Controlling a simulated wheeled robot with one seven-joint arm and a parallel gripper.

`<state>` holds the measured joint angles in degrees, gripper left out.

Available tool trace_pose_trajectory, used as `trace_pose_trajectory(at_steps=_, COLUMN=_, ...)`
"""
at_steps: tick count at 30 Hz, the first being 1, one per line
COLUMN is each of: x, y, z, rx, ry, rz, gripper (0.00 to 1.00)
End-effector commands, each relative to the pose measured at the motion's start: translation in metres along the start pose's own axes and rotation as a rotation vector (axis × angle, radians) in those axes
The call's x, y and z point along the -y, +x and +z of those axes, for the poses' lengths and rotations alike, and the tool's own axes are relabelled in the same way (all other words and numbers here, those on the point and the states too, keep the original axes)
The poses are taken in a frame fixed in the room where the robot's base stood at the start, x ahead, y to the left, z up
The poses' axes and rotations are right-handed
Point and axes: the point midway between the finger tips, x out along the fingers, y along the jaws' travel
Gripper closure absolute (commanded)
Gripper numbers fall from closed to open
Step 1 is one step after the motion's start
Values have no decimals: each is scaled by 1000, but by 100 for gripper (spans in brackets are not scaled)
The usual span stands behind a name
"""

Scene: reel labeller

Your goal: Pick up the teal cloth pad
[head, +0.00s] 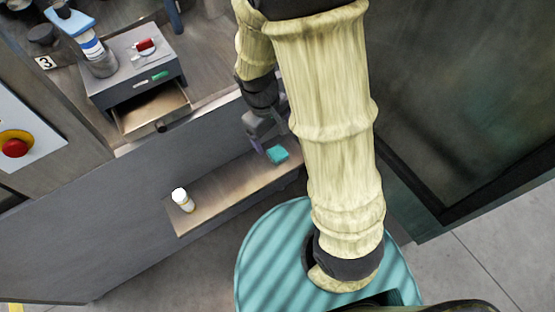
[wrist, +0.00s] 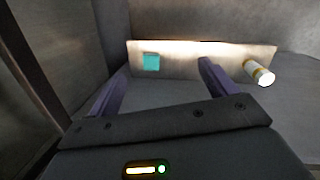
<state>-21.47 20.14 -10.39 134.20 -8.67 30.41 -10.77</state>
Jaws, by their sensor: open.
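The teal cloth pad (head: 277,154) lies flat on a narrow wooden shelf (head: 222,197), near the shelf's right end in the head view. In the wrist view the pad (wrist: 151,62) shows as a small teal square beyond the fingertips, between the two fingers' lines. My gripper (head: 262,146) is close to the pad in the head view, a little to its left. In the wrist view my gripper (wrist: 162,80) has its purple fingers wide apart with nothing between them. The fingers do not touch the pad in the wrist view.
A grey wall panel (head: 100,215) rises behind the shelf. Above it are an open drawer (head: 150,108) and a red button (head: 15,148). The shelf between bottle and pad is clear.

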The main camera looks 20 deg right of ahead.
Motion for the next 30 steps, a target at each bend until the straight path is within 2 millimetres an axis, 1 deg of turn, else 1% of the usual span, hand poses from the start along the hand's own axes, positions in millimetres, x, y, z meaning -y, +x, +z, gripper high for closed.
trace_pose_trajectory(at_steps=1, x=8, y=31, z=-11, rx=54, ry=-86, rz=25, gripper=15)
trace_pose_trajectory(at_steps=6, x=23, y=90, z=-37, rx=221, ry=-356, rz=128, gripper=15)
trace_pose_trajectory(at_steps=12, x=43, y=152, z=-70, rx=423, ry=-670, rz=299, gripper=15)
trace_pose_trajectory(at_steps=15, x=54, y=178, z=-87, rx=529, ry=-820, rz=406, gripper=15)
trace_pose_trajectory(at_steps=18, x=68, y=200, z=-106, rx=633, ry=-959, rz=525, gripper=15)
trace_pose_trajectory(at_steps=21, x=82, y=214, z=-124, rx=724, ry=-1072, rz=641, gripper=15)
trace_pose_trajectory(at_steps=24, x=93, y=220, z=-136, rx=787, ry=-1141, rz=724, gripper=15)
trace_pose_trajectory(at_steps=27, x=98, y=220, z=-141, rx=817, ry=-1174, rz=766, gripper=15)
trace_pose_trajectory(at_steps=30, x=100, y=218, z=-142, rx=821, ry=-1181, rz=775, gripper=15)
